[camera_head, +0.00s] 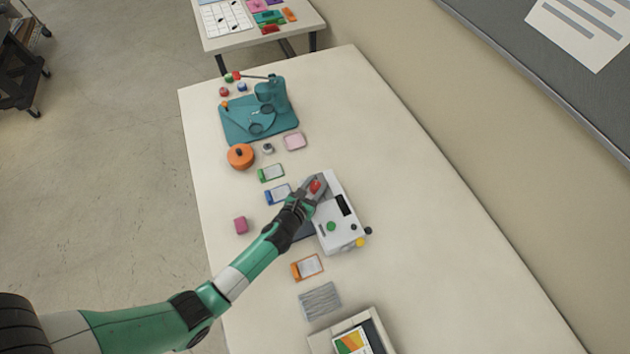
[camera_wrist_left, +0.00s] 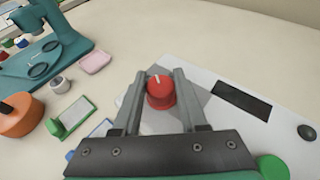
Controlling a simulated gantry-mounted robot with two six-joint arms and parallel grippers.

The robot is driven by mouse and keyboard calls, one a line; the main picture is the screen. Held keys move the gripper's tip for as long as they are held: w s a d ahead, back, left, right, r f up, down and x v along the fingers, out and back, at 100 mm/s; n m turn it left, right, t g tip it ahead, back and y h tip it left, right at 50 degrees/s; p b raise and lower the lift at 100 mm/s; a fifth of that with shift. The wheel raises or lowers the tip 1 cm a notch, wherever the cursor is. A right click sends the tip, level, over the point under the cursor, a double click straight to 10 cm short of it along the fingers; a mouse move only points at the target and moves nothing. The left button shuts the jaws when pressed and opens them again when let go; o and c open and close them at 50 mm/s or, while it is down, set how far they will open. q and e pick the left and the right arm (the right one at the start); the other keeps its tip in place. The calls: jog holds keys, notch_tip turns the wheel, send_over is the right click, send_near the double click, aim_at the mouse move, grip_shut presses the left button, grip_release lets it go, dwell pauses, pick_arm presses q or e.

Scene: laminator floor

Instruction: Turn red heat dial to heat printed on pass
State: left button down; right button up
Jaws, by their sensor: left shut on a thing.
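The white laminator (camera_head: 342,232) stands on the long table, with a dark display window on its top. Its red heat dial (camera_head: 315,186) is at the end of the top farther up the picture. In the left wrist view the red dial (camera_wrist_left: 161,92) shows a white pointer line on its face. My left gripper (camera_head: 312,188) is shut on the red dial, one finger on each side; its fingers also show in the left wrist view (camera_wrist_left: 161,98). Passes with green (camera_head: 271,173), blue (camera_head: 278,194) and orange (camera_head: 307,267) edges lie on the table; their print is too small to read.
A green knob (camera_head: 331,226) and a dark knob (camera_head: 353,227) are also on the laminator. A teal press (camera_head: 260,112), an orange round container (camera_head: 240,156) and a pink block (camera_head: 240,225) stand nearby. The table's right side is clear.

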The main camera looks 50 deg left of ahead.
pick_arm(q)
jog(key=shift+a+r+m+h+p, duration=0.1)
jog(key=shift+r+m+h+p, duration=0.35)
jog(key=shift+p, duration=1.45)
jog(key=shift+a+r+m+h+p, duration=0.1)
jog(key=shift+m+h+p, duration=0.6)
jog(key=shift+p, duration=1.2)
jog(key=shift+w+f+m+t+h+p, duration=0.1)
jog(key=shift+f+m+t+h+p, duration=0.2)
jog(key=shift+m+t+h+p, duration=0.45)
jog(key=shift+f+m+g+h+b, duration=0.15)
jog(key=shift+m+g+h+b, duration=0.2)
jog(key=shift+m+h+b, duration=0.55)
jog(key=shift+f+h, duration=0.1)
jog(key=shift+h, duration=0.7)
jog(key=m+g+h+b, duration=0.1)
jog(key=m+h+b, duration=0.1)
jog(key=m+h, duration=0.1)
jog(key=shift+d, duration=0.15)
jog(key=shift+m+g+h+b, duration=0.3)
jog(key=shift+m+h+b, duration=0.1)
jog(key=shift+b, duration=0.15)
